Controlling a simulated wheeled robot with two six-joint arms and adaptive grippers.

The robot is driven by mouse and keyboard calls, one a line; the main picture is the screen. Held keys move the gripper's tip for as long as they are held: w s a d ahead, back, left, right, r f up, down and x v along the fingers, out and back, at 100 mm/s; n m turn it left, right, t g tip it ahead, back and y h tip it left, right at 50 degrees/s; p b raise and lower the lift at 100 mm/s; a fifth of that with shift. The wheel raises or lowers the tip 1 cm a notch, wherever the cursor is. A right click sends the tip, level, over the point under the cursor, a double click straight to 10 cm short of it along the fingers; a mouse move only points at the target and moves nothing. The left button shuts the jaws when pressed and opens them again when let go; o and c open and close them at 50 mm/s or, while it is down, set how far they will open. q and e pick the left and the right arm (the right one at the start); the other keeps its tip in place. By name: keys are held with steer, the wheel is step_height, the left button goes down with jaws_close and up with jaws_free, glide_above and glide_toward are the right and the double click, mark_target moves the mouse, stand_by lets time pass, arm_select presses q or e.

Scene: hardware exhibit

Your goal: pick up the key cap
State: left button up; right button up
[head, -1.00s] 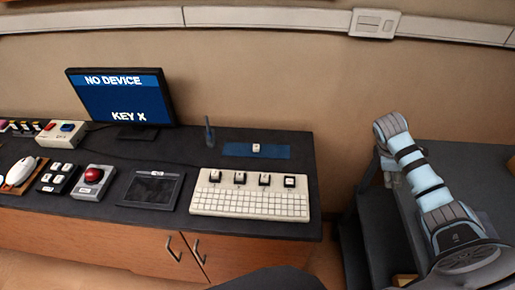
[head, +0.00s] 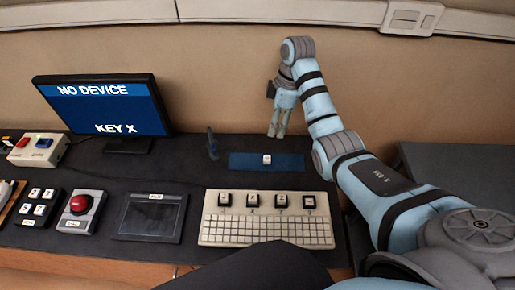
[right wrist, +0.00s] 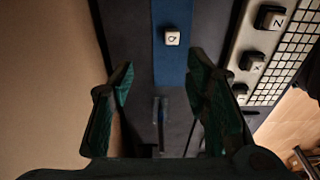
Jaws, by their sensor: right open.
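A small white key cap (head: 267,159) sits on a blue mat (head: 293,162) at the back right of the dark desk. The right wrist view shows the key cap (right wrist: 172,38) with a dark letter on top, apparently Q. My right gripper (head: 277,134) is above the back edge of the desk, pointing down, just behind and above the key cap. In the right wrist view its two fingers (right wrist: 160,82) are spread, with nothing between them; the key cap lies beyond the tips. My left gripper is not in view.
A white keyboard (head: 266,232) with several large raised keys stands in front of the mat. A dark upright pen-like object (head: 212,145) stands left of the mat. A monitor (head: 103,108) reads "NO DEVICE" and "KEY X". A tablet (head: 150,217) and red button box (head: 81,211) lie left.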

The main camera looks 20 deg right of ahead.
mark_target(267, 157)
steer(key=f, duration=0.2)
steer(key=s+a+f+b, duration=0.1)
steer(key=f, duration=0.2)
steer(key=s+f+b, duration=0.1)
steer(key=f, duration=0.1)
steer(key=shift+a+f, duration=0.35)
steer(key=shift+a, duration=0.05)
steer(key=f, duration=0.1)
steer(key=f+b, duration=0.1)
steer(key=f, duration=0.1)
steer(key=w+a+f, duration=0.1)
steer(key=f, duration=0.1)
steer(key=shift+w, duration=0.1)
steer(key=shift+f+b, duration=0.3)
steer(key=shift+f, duration=0.15)
steer(key=shift+s+r, duration=0.15)
steer(key=shift+s, duration=0.1)
steer(key=shift+c, duration=1)
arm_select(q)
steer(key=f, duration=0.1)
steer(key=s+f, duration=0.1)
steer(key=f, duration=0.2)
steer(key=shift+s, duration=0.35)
arm_select(e)
steer(key=c, duration=0.6)
